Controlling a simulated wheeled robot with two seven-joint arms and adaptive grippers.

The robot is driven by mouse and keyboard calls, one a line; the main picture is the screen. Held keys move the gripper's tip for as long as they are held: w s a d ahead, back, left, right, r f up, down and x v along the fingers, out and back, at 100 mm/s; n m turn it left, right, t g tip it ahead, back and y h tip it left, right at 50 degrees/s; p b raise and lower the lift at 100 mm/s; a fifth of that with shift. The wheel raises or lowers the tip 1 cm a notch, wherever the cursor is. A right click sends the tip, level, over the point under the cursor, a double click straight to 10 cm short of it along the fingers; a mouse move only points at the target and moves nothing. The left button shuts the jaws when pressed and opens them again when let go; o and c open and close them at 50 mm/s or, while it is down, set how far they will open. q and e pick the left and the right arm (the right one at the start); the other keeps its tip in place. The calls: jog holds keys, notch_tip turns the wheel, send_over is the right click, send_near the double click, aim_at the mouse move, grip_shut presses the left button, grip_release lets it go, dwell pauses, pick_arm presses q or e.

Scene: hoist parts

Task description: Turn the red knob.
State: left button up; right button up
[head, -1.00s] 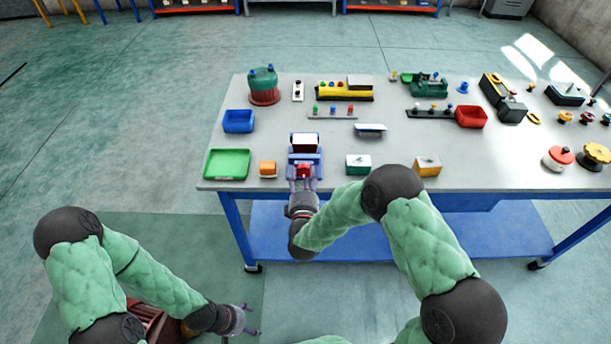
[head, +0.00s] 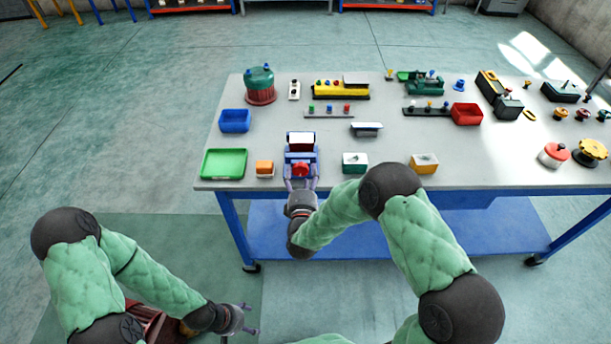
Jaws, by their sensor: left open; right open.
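A red knob (head: 300,170) sits on the front of a blue device (head: 301,153) with a white top, near the table's front edge. My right gripper (head: 301,186) is just in front of the knob, its fingers open and pointing at it. The fingertips are close to the knob's lower part; I cannot tell whether they touch it. My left gripper (head: 249,320) is open and empty, low over the floor, away from the table.
A green-and-white box (head: 355,162) and a yellow box (head: 424,163) stand to the right. A blue bin (head: 235,121) is behind.

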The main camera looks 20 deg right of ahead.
jog(key=shift+s, duration=0.15)
jog(key=shift+s+a, duration=0.25)
jog(key=shift+s, duration=0.1)
jog(key=v, duration=1.1)
jog(key=shift+d, duration=0.15)
jog(key=shift+r, duration=0.1)
